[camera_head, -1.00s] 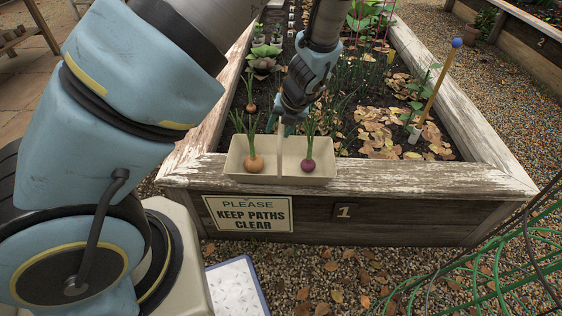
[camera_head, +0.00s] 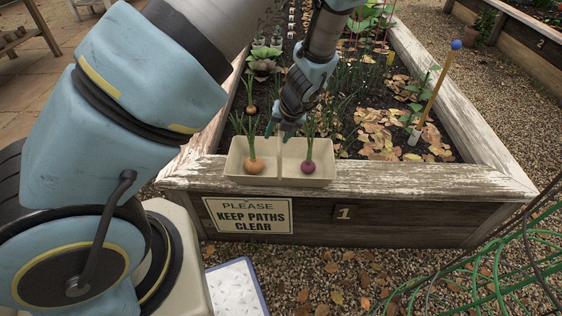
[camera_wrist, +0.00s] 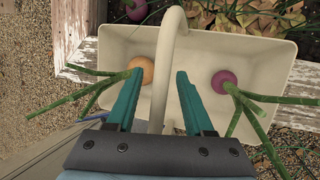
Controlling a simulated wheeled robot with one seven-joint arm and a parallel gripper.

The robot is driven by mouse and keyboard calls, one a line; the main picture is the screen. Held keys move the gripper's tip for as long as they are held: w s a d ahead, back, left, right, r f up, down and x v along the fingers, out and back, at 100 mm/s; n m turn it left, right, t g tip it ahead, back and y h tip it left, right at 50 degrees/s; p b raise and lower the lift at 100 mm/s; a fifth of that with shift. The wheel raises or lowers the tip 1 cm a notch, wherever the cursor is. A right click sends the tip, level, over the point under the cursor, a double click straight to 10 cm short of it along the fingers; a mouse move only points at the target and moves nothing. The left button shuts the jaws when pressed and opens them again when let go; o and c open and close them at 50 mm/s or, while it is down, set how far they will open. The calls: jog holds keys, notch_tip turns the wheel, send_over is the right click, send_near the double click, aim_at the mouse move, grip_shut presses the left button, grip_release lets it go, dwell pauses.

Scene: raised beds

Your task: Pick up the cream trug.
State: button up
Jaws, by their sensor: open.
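The cream trug (camera_head: 292,176) sits on the front ledge of the raised bed, its handle arching up across the middle. It also shows in the wrist view (camera_wrist: 268,60). An orange-brown onion (camera_head: 254,165) stands in its left part and a purple onion (camera_head: 308,166) in its right part, both with green tops. My gripper (camera_head: 281,134) is above the trug, pointing down. In the wrist view my gripper (camera_wrist: 155,82) has its two teal fingers apart, on either side of the cream handle (camera_wrist: 168,65). I cannot tell whether either finger touches it.
The weathered wooden bed frame (camera_head: 430,180) carries a sign (camera_head: 248,215). Soil, leaves and plants lie behind the trug, with a blue-topped cane (camera_head: 437,85) at right. Green wire hoops (camera_head: 500,270) stand at lower right over gravel.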

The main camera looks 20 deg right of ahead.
grip_shut()
dwell(0.4)
dwell(1.0)
